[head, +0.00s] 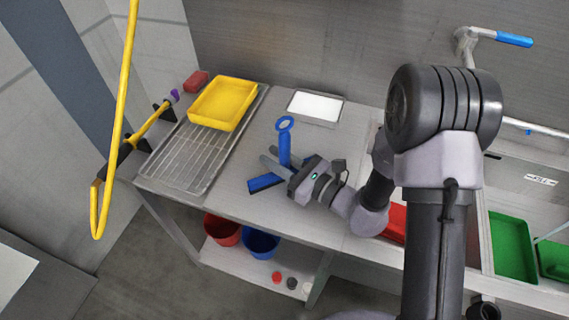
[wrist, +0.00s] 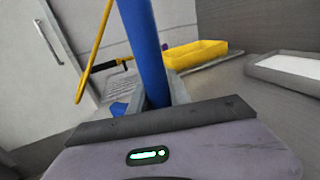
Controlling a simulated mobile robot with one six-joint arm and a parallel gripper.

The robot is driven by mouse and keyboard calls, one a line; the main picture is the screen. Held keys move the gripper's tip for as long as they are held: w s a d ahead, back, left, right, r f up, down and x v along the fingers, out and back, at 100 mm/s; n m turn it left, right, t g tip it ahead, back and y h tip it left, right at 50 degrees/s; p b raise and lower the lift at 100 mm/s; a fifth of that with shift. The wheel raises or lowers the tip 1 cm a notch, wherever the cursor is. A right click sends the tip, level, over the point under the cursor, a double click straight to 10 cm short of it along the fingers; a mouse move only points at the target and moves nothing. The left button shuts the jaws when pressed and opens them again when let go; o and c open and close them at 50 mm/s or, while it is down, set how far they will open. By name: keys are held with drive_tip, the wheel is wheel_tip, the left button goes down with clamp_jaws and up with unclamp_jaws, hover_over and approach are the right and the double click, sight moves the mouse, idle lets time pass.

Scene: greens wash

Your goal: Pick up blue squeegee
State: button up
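The blue squeegee stands on the steel counter with its handle (head: 285,147) upright and a ring at the top. Its blue head (head: 265,182) rests at or near the counter surface to the lower left. My gripper (head: 272,158) reaches in from the right, low on the handle, with one finger on each side. In the wrist view the blue handle (wrist: 147,50) rises between the two grey fingers (wrist: 158,98), which sit close against it. The gripper looks shut on the handle. The lower end of the handle is hidden by the fingers and palm.
A white tray (head: 316,108) lies behind the squeegee. Red (head: 222,230) and blue (head: 261,243) buckets stand on the shelf below.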

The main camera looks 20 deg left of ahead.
clamp_jaws()
drive_tip(key=shift+r, duration=0.1)
drive_tip(key=shift+r+p, duration=0.3)
drive_tip(key=shift+r, duration=0.1)
drive_tip(key=s+d+r+p, duration=0.4)
drive_tip(key=s+d+p, duration=0.3)
drive_tip(key=s+d, duration=0.3)
drive_tip(key=shift+s+d+p, duration=0.15)
drive_tip(key=shift+d+p, duration=0.15)
drive_tip(key=shift+d, duration=0.85)
drive_tip(key=shift+s, duration=0.1)
